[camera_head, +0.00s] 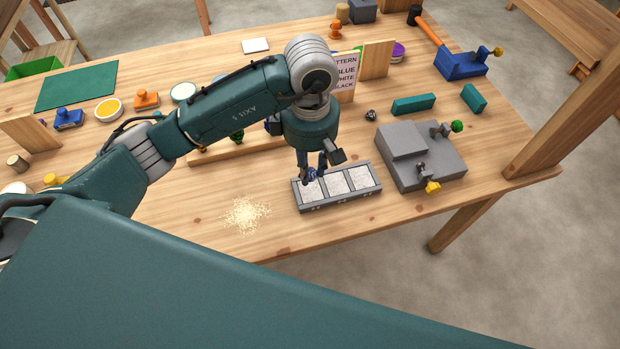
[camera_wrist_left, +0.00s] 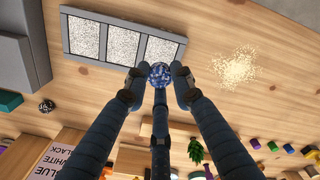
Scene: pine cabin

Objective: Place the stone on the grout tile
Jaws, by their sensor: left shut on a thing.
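The grout tile (camera_head: 338,202) is a grey-framed strip with three speckled white squares, lying on the bench; its frame also shows in the left wrist view (camera_wrist_left: 124,66). My left gripper (camera_head: 312,174) is shut on a blue speckled stone (camera_wrist_left: 160,74). In the head view, gripper and stone are at the tile's left square; in the wrist view the stone overlaps that end's edge. I cannot tell whether it touches the tile. A dark stone (camera_head: 371,115) lies on the bench behind the tile. My right gripper is not in view.
A grey block fixture (camera_head: 420,160) with green and yellow knobs stands right of the tile. Pale crumbs (camera_head: 246,214) lie to its left. Teal blocks (camera_head: 413,104) and a blue vise (camera_head: 466,66) stand further back. Bare wood lies in front of the tile.

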